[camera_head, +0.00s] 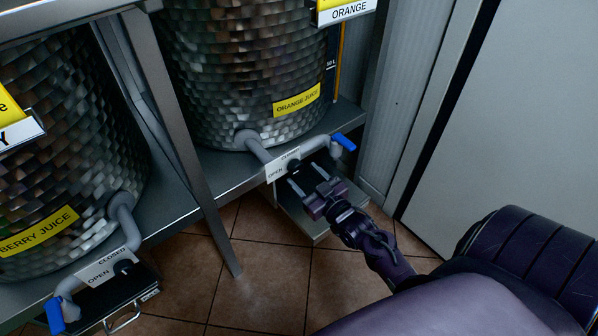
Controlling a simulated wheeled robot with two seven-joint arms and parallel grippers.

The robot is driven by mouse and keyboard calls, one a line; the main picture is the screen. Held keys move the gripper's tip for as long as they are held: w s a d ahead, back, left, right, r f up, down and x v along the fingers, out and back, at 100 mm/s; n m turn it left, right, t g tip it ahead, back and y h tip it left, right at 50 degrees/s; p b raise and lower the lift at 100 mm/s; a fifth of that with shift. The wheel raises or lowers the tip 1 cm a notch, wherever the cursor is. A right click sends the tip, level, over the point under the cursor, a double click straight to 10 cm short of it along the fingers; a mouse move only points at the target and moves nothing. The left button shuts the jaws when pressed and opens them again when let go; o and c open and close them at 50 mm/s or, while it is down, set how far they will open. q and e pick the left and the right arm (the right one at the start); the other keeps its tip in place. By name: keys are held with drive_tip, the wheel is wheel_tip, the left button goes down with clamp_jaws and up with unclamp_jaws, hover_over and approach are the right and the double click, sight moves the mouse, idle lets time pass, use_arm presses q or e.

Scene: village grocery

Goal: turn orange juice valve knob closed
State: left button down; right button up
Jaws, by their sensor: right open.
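The orange juice tank (240,60) is a metal, brick-patterned vessel with a yellow ORANGE JUICE label (297,100). A grey pipe (258,150) leaves its base and runs to a tap with a blue handle (344,141). A white plate marked OPEN and CLOSED (283,165) sits on the pipe. A dark valve knob (294,166) shows at the plate's lower right edge. My right gripper (306,178) is open, with its fingers pointing at the knob and close to it. I cannot tell whether they touch it. My left gripper is not in view.
A berry juice tank (60,160) with its own pipe, OPEN/CLOSED plate (108,267) and blue tap handle (55,316) stands at left. A metal frame leg (190,160) rises between the tanks. A grey tray (300,215) lies below my right gripper. A pale panel (510,120) stands at right.

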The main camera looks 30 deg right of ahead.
sight(299, 171)
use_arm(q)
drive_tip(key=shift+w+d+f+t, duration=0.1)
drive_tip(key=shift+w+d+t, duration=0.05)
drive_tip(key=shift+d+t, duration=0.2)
use_arm(e)
drive_tip(key=shift+w, duration=1.55)
